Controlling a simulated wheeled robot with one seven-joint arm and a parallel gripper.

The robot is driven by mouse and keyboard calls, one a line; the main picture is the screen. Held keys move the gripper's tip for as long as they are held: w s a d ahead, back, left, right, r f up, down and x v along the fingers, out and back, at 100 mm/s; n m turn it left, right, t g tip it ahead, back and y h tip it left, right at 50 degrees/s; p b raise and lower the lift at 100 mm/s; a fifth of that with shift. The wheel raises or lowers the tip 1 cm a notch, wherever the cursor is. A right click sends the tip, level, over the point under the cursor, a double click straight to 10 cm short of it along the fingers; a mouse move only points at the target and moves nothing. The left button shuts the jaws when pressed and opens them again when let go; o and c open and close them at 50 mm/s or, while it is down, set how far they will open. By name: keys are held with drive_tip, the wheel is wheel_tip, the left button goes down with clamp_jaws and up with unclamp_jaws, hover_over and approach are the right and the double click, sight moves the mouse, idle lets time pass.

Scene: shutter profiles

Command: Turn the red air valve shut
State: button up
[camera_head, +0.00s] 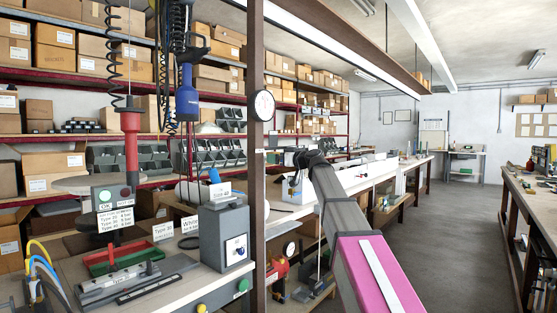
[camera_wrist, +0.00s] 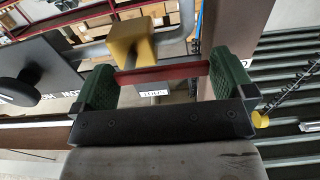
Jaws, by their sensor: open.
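In the wrist view, a flat red bar (camera_wrist: 165,73), which looks like the valve's handle, runs across the gap between my fingers. A yellow block (camera_wrist: 128,43) with a grey pipe sits just beyond its left part. My gripper (camera_wrist: 162,65) is open, with one green ribbed finger at each end of the bar. I cannot tell whether the fingers touch the bar's ends. In the head view my arm reaches away over the bench, and its gripper cannot be made out clearly. The valve cannot be made out for sure there.
A dark grey box with a black round knob (camera_wrist: 18,88) stands left of my gripper in the wrist view. Grey slats (camera_wrist: 295,75) lie to the right. In the head view, a brown post (camera_head: 256,150) stands left of my arm. The aisle floor (camera_head: 450,240) is clear.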

drive_tip(key=shift+w+a, duration=0.25)
drive_tip(key=shift+a, duration=0.05)
drive_tip(key=shift+c, duration=0.3)
drive_tip(key=c, duration=0.9)
